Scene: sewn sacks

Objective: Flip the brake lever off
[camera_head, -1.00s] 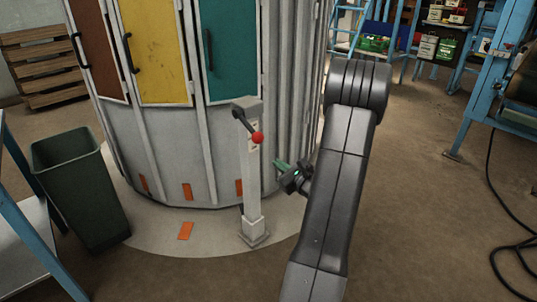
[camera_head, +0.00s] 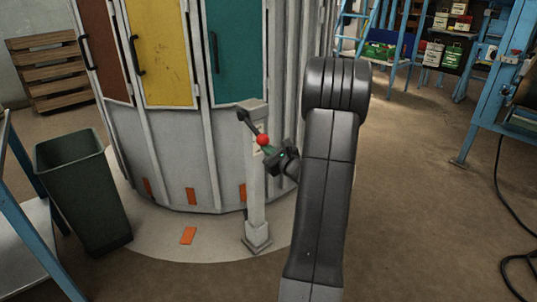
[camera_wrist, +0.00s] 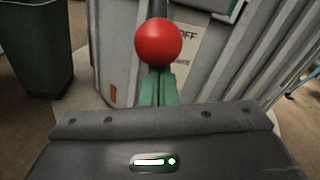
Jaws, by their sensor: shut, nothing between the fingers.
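The brake lever is a dark rod (camera_head: 251,125) with a red ball knob (camera_head: 263,140), on top of a light grey post (camera_head: 256,190). The rod slants down to the right toward my gripper (camera_head: 268,150). The green fingers are shut with nothing between them, right at the underside of the knob; I cannot tell whether they touch it. In the wrist view the red knob (camera_wrist: 158,42) is just beyond the tips of my gripper (camera_wrist: 158,78). A label reading "OFF" (camera_wrist: 188,42) shows behind the knob, partly hidden.
A large grey round housing with brown, yellow and teal doors (camera_head: 232,50) stands close behind the post. A dark green bin (camera_head: 82,190) is at the left, beside a blue-framed table (camera_head: 35,215). The floor at right is open, with a black cable (camera_head: 510,262).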

